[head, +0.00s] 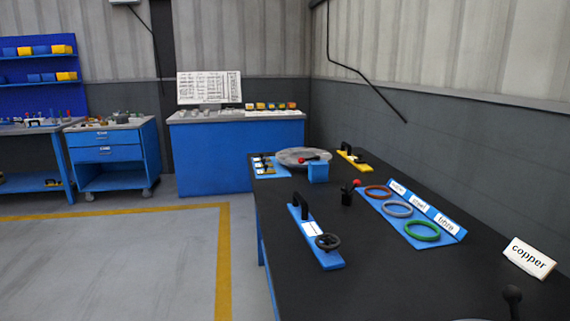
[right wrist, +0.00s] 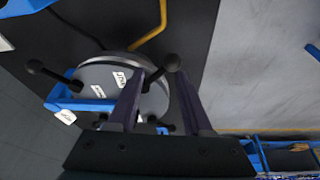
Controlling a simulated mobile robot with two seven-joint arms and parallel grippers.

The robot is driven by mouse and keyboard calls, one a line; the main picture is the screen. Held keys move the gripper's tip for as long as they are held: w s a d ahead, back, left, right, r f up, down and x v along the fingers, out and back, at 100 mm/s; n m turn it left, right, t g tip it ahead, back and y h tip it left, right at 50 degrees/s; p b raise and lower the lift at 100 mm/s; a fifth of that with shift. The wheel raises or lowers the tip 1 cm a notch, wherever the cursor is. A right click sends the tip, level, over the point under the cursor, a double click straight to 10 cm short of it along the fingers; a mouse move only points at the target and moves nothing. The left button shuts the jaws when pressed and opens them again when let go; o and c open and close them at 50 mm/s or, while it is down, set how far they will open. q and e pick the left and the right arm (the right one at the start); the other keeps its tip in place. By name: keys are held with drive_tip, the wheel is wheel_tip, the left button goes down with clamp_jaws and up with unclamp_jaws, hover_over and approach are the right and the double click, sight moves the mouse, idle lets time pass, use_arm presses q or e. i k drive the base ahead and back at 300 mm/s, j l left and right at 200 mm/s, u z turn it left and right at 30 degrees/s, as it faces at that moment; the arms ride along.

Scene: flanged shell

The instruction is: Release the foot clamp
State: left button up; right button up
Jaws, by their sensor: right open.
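In the right wrist view a round grey flanged part (right wrist: 100,78) with white labels sits in a blue frame (right wrist: 62,98). Black ball-ended levers stand around it: one at its left (right wrist: 36,66), another (right wrist: 172,62) at its right edge. My right gripper (right wrist: 161,82) is open, its two dark fingers reaching towards the right lever's ball, which shows between or just beyond the tips. I cannot tell contact, or which lever is the foot clamp. In the head view a black knob (head: 512,294) rises at the bottom right. My left gripper is not in view.
The black table (head: 375,270) carries a "copper" sign (head: 529,258), a blue ring board (head: 448,241) with three rings, a blue plate with a handwheel (head: 327,242), a red-knobbed lever (head: 348,192) and a grey disc (head: 292,155). A yellow bar (right wrist: 150,36) lies beyond the part.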

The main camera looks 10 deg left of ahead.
sight(302, 159)
drive_tip(key=i+l+u, duration=0.1)
drive_tip(key=i+j+z, duration=0.4)
drive_tip(key=i+j, duration=0.15)
drive_tip(key=i, duration=0.55)
drive_tip(key=i+j+z, duration=0.4)
drive_tip(key=i+j, duration=0.5)
drive_tip(key=i, duration=0.15)
drive_tip(key=i+j+z, duration=0.4)
drive_tip(key=i+j, duration=0.5)
drive_tip(key=j, duration=0.3)
